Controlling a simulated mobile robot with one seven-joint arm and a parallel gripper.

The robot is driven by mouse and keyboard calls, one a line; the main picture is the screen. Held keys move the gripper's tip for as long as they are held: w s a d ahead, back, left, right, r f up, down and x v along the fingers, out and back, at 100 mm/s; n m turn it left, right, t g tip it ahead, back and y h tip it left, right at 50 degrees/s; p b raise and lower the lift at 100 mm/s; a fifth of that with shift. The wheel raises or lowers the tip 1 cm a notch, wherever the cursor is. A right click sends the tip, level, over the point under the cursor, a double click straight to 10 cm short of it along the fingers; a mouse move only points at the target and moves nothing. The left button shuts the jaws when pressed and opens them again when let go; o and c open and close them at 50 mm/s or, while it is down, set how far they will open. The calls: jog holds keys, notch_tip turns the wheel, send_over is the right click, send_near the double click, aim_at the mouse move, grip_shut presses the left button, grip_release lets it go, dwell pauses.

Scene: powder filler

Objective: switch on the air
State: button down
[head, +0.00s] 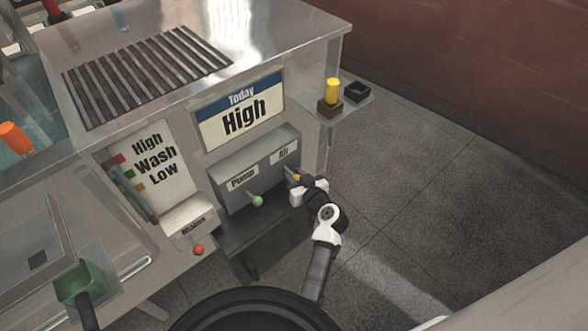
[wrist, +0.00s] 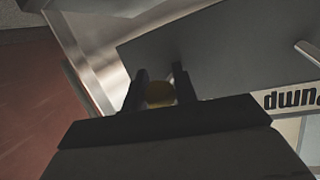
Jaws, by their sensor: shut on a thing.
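The control box (head: 245,174) on the front of the steel cabinet carries a label "Pump" and a label "Air" (head: 283,153). My gripper (head: 291,174) is at the Air side, just below that label. In the wrist view my gripper's two dark fingers (wrist: 160,92) are closed on either side of a yellow knob (wrist: 160,95), the Air lever's end. The lever's shaft is mostly hidden by my gripper. The Pump lever with its pale green knob (head: 257,201) points down and out, to the left of my gripper.
A "Mains" box with a red knob (head: 198,249) is at lower left. A "Today High" sign (head: 240,112) is above the control box. A side shelf at right holds a yellow cylinder (head: 332,91) in a block and a black tray (head: 357,91). The floor at right is clear.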

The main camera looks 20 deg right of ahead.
jog(key=r+g+p, duration=0.1)
jog(key=g+p, duration=0.1)
jog(key=p, duration=0.2)
jog(key=shift+r+n+g+h+p, duration=0.3)
jog(key=shift+r+p, duration=0.1)
jog(key=shift+g+p, duration=0.7)
jog(key=shift+p, duration=0.35)
jog(key=c, duration=1.1)
grip_release()
jog(key=shift+s, duration=0.1)
jog(key=b+v, duration=0.2)
jog(key=v, duration=1.1)
jog(key=shift+s+r, duration=0.15)
jog(key=shift+r, duration=0.25)
